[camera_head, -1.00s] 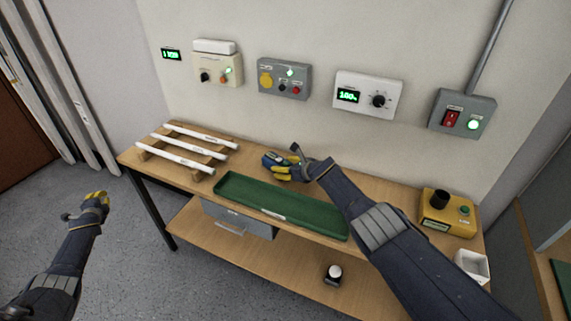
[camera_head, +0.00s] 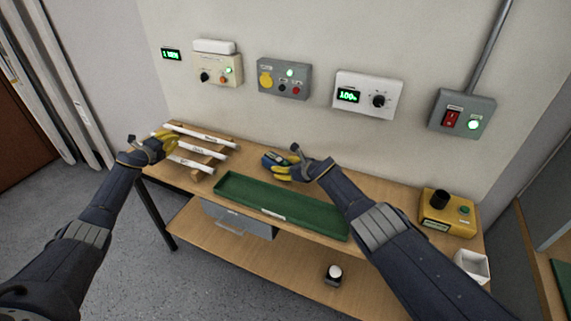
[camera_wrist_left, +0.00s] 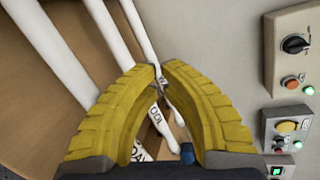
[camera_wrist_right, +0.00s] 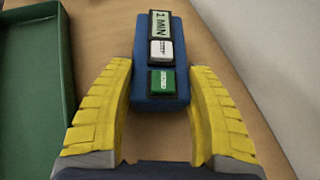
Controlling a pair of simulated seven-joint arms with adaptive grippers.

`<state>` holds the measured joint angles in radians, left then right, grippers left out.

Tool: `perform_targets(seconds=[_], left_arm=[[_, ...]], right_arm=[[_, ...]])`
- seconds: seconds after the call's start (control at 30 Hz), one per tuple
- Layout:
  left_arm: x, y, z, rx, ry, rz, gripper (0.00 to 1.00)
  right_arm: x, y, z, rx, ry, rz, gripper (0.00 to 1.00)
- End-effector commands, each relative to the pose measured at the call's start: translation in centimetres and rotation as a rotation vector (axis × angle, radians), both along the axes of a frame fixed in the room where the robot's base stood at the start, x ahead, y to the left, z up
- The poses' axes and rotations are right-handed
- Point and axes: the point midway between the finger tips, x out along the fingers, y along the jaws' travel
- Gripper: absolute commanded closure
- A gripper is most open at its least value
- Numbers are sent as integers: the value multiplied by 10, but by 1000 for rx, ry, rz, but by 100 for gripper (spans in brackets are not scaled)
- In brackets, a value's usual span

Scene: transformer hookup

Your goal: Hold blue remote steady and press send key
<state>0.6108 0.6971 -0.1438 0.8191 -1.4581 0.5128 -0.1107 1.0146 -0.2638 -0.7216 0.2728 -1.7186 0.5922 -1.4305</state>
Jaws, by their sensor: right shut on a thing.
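The blue remote (camera_head: 269,161) is on the bench behind the green tray. In the right wrist view the remote (camera_wrist_right: 140,95) shows a "1 MIN" display, a white key (camera_wrist_right: 161,51) and a green key (camera_wrist_right: 161,83); the key lettering is too small to read surely. My right gripper (camera_wrist_right: 161,75) is shut on the remote, with a yellow finger on each long side and the keys uncovered. My left gripper (camera_head: 170,141) is over the white tubes at the bench's left end, apart from the remote. Its fingertips (camera_wrist_left: 160,68) meet, with nothing visible held.
White tubes (camera_head: 190,149) lie on wooden supports at the left. The green tray (camera_head: 300,226) is along the front edge. Control boxes (camera_head: 284,79) hang on the wall behind. A yellow box (camera_head: 447,221) stands at the right end.

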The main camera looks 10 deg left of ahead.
Motion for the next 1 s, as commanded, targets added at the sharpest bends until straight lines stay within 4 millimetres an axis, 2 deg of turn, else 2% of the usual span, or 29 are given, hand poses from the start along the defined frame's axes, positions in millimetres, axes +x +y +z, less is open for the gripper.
perform_targets(seconds=[0.03, 0.2, 0.5, 0.77, 0.9, 1.0], left_arm=[[9, -20, 5, 12, 3, -45, 100], [33, -87, 16, 61, 20, -197, 100], [59, -208, 36, 171, 59, -474, 100], [63, -314, 55, 307, 105, -730, 100], [58, -368, 64, 394, 136, -867, 100], [52, -400, 70, 459, 163, -955, 100]], right_arm=[[0, -1, -2, -1, 3, -1, 62], [0, -1, -2, -1, 2, 0, 62], [0, -1, -2, -1, 2, 0, 62], [0, -1, -1, -1, 2, 0, 62], [0, -1, -1, -1, 2, 0, 62], [-1, -1, -1, -1, 2, 0, 62]])
